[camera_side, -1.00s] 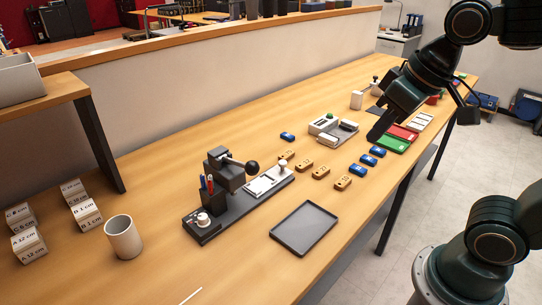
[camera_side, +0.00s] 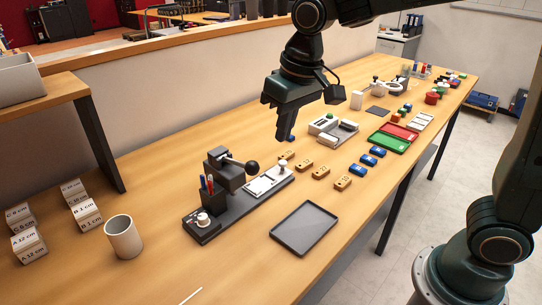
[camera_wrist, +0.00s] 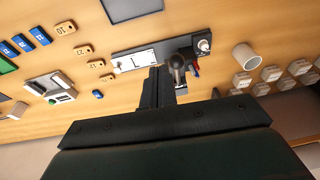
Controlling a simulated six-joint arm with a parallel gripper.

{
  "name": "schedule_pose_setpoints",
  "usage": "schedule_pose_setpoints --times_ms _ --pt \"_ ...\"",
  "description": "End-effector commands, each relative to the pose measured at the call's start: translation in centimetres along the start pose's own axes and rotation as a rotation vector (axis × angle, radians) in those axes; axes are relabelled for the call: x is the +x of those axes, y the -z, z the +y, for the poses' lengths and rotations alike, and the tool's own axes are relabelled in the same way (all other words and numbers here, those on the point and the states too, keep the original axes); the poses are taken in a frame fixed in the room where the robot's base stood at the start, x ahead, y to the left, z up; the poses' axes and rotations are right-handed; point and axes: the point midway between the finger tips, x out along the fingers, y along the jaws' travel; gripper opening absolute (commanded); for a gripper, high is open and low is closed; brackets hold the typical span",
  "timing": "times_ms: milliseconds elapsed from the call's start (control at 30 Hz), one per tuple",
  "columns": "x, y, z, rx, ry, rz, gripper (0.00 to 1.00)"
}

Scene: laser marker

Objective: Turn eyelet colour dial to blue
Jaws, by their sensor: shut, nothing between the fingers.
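The marking device (camera_side: 240,205) is a long dark base on the table with a dark press block and a black ball-ended lever. A round pale dial (camera_side: 203,219) sits at its near left end; it also shows in the wrist view (camera_wrist: 204,45). The dial's setting is too small to read. A dark holder (camera_side: 208,200) with red and blue sticks stands beside the dial. My gripper (camera_side: 285,137) is shut and empty, pointing down above the table, behind and to the right of the device. In the wrist view its fingers (camera_wrist: 154,72) overlap the device's edge.
A grey tray (camera_side: 304,228) lies in front of the device. A beige cup (camera_side: 124,237) and several labelled blocks (camera_side: 87,214) stand to the left. Several wooden tags (camera_side: 321,172) and blue pieces (camera_side: 368,160) lie to the right. The raised lever ball (camera_side: 253,168) sticks up.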

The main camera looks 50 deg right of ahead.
Motion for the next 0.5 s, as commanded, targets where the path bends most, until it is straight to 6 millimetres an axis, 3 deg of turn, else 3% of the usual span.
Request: schedule_pose_setpoints --times_ms 500 --pt "6.4 4.6 -5.3 -0.001 -0.015 -0.101 0.0"
